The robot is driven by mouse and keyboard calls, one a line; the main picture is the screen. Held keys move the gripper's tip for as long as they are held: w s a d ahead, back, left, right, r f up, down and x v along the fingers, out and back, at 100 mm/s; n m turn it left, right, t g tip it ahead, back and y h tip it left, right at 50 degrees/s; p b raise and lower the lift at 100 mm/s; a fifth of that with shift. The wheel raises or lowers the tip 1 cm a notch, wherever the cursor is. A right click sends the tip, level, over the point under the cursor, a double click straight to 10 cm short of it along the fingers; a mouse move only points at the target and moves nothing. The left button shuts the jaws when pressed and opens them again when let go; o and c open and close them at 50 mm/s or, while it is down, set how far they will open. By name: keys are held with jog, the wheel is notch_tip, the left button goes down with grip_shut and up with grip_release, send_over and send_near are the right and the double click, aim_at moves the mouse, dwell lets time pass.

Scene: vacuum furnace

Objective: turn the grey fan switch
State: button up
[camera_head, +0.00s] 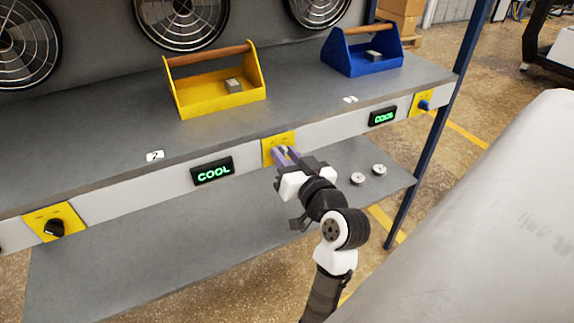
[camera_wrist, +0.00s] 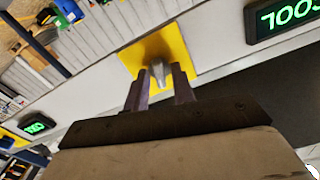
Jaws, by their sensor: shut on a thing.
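The grey fan switch (camera_wrist: 160,74) sits on a yellow plate (camera_wrist: 160,52) on the white front rail of the bench. In the wrist view my gripper (camera_wrist: 160,82) has its two purple fingers on either side of the switch, shut on it. In the head view my gripper (camera_head: 285,156) reaches the middle yellow plate (camera_head: 279,143). The fingers hide the switch there.
Green "COOL" displays (camera_head: 212,171) (camera_head: 382,117) are on the rail. A black knob (camera_head: 54,228) is at the left and a blue knob (camera_head: 423,105) at the right. A yellow toolbox (camera_head: 215,95) and a blue toolbox (camera_head: 362,55) stand on the bench. Two round discs (camera_head: 379,170) lie on the lower shelf.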

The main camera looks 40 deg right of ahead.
jog(key=shift+a+f+n+b, duration=0.1)
jog(key=shift+n+b, duration=3.85)
jog(key=shift+n, duration=0.35)
jog(key=o, duration=0.6)
jog(key=shift+o, duration=0.2)
jog(key=b+v, duration=0.1)
jog(key=v, duration=1.3)
jog(key=shift+w, duration=0.1)
